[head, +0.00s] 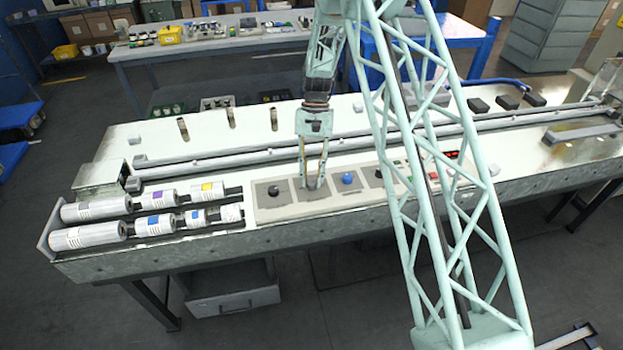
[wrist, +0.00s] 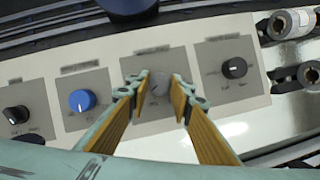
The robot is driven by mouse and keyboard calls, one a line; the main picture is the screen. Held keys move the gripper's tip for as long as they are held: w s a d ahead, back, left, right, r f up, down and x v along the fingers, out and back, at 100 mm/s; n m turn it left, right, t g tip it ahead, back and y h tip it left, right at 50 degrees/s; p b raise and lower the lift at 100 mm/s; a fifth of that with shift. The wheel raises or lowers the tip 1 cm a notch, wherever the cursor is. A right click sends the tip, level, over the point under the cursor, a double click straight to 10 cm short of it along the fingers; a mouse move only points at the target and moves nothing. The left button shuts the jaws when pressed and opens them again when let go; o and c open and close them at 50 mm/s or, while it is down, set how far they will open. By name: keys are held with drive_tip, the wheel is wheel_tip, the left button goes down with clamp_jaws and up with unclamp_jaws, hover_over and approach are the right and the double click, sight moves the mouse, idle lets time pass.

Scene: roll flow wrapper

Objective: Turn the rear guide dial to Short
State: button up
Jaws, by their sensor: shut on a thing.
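A light control panel (head: 333,207) on the front of the machine carries a row of dials on grey plates. My gripper (head: 315,186) points down at the plate between a black dial (head: 273,190) and the blue dial (head: 347,178). In the wrist view my gripper's yellow-padded fingertips (wrist: 159,82) are on either side of a grey dial (wrist: 158,86) and shut on it. The dial's pointer and plate print are too small to read, so I cannot tell its setting or which dial is labelled rear guide.
In the wrist view, the blue dial (wrist: 82,100) is to the left and a black dial (wrist: 234,68) to the right. Several white rolls (head: 85,238) lie left of the panel. Long rails (head: 240,160) run behind it.

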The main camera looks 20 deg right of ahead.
drive_tip(key=m+y, duration=0.1)
drive_tip(key=m, duration=0.4)
drive_tip(key=shift+s+d+t+y, duration=0.1)
drive_tip(key=shift+s+t+y, duration=0.1)
drive_tip(key=shift+t+y, duration=0.2)
drive_tip(key=shift+f, duration=0.1)
drive_tip(key=o, duration=0.8)
drive_tip(key=shift+o, duration=0.2)
drive_tip(key=shift+w+r, duration=0.15)
drive_tip(key=shift+r, duration=0.05)
drive_tip(key=v, duration=1.1)
drive_tip(key=shift+r, duration=0.35)
drive_tip(key=shift+d, duration=0.1)
